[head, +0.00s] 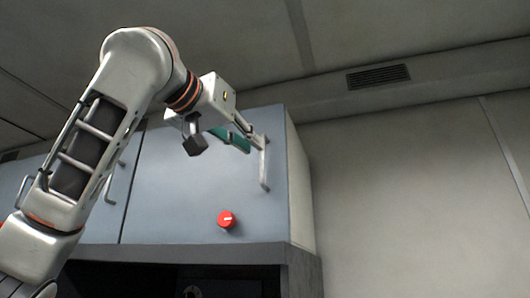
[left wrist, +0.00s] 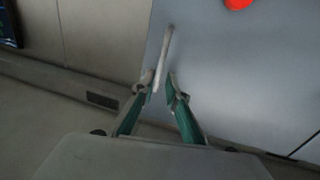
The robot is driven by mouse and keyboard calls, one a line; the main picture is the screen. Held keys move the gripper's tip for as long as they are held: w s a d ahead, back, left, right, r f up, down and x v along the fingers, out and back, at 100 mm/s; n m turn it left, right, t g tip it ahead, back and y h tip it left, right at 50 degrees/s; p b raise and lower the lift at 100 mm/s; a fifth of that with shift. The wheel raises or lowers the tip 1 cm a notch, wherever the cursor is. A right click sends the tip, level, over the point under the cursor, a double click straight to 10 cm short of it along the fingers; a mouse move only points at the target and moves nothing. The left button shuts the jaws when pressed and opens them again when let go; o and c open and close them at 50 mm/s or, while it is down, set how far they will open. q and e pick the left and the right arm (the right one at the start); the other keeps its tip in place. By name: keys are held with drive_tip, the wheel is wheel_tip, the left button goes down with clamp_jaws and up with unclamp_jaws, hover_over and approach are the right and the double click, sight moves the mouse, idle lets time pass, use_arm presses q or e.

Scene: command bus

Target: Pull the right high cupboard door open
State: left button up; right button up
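The right high cupboard door (head: 185,190) is blue-grey and looks closed. Its pale vertical bar handle (head: 264,168) is near its right edge. My left gripper (head: 256,141) is at the upper end of this handle. In the left wrist view, the green-sided fingers of the left gripper (left wrist: 160,83) stand apart, one on each side of the handle (left wrist: 163,52). A gap shows between the right-hand finger and the bar; whether the left-hand finger touches it I cannot tell. My right gripper is in neither view.
A red round knob (head: 225,219) is on the lower part of the door. Another blue-grey door with a handle (head: 112,182) is to the left, partly behind my arm. A dark recess lies below. The wall (head: 410,190) right of the cupboard is bare, with a vent (head: 378,77) above.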

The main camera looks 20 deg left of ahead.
sight(261, 153)
use_arm(q)
drive_tip(key=p+x, duration=0.1)
drive_tip(key=x, duration=0.3)
drive_tip(key=shift+w+p, duration=0.3)
drive_tip(key=shift+w+d, duration=0.25)
drive_tip(key=shift+w, duration=0.45)
drive_tip(key=shift+f, duration=0.1)
clamp_jaws()
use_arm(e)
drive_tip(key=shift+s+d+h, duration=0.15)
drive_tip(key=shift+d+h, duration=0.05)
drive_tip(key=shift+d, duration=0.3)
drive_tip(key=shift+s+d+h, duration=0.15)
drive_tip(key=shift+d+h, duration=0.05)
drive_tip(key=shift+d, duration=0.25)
use_arm(q)
drive_tip(key=shift+s, duration=0.1)
